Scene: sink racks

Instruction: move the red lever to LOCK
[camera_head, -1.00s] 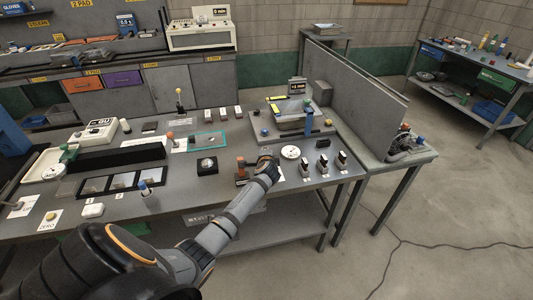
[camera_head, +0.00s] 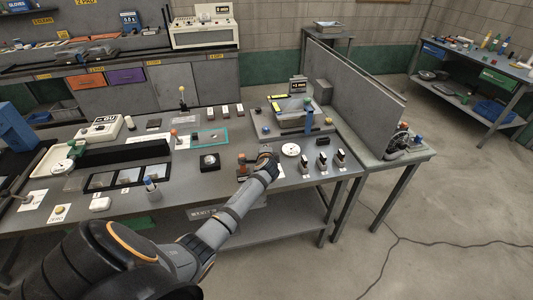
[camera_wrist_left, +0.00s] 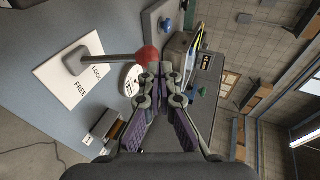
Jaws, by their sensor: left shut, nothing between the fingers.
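The red lever has a grey base (camera_wrist_left: 77,61), a metal rod and a red ball knob (camera_wrist_left: 149,57) in the left wrist view. Its rod points right along the upper edge of a white card (camera_wrist_left: 80,84) marked LOCK and FREE. LOCK is the word nearer the knob. My left gripper (camera_wrist_left: 160,72) is shut and empty, its fingertips close beside the knob; I cannot tell whether they touch it. In the head view my left gripper (camera_head: 268,160) is over the table just right of a reddish-orange part (camera_head: 242,160). My right gripper is not in view.
A white round dial (camera_head: 290,149) and several dark switches (camera_head: 323,162) stand right of the gripper. A grey device with a display (camera_head: 298,105) stands behind. A grey partition (camera_head: 355,92) bounds the right side.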

